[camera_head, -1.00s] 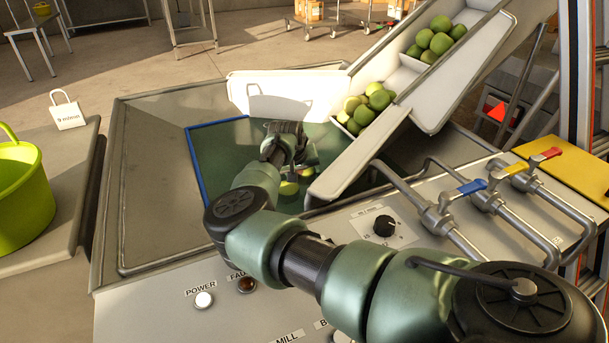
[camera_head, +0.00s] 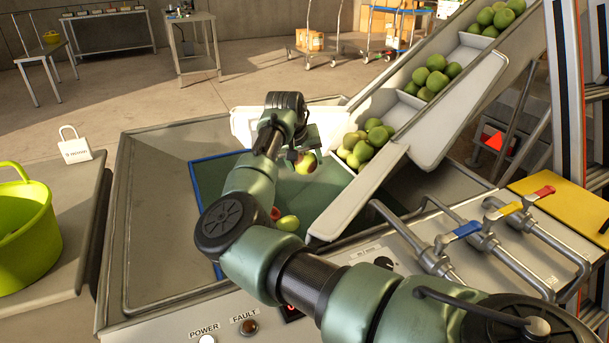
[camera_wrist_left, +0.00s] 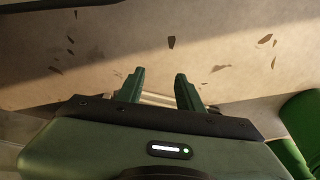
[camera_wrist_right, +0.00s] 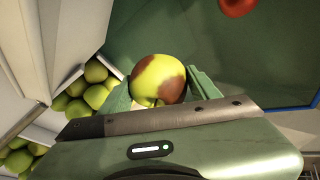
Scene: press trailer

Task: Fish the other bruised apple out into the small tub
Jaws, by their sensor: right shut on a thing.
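My right gripper (camera_head: 303,152) is shut on a yellow-green apple (camera_head: 306,164) and holds it above the green-floored basin (camera_head: 213,190). In the right wrist view the apple (camera_wrist_right: 158,79) sits between the fingers and shows a brown-red bruise. A lime-green tub (camera_head: 27,235) with a handle stands at the left, on a grey surface; its inside is partly cut off by the frame. My left gripper shows only in the left wrist view (camera_wrist_left: 159,90), with its fingers apart and nothing between them.
A green apple (camera_head: 288,223) and a reddish one (camera_head: 275,214) lie in the basin, partly behind my right arm. A chute (camera_head: 385,185) with several green apples (camera_head: 366,144) rises at the right. Valve handles (camera_head: 470,228) stand right of it.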

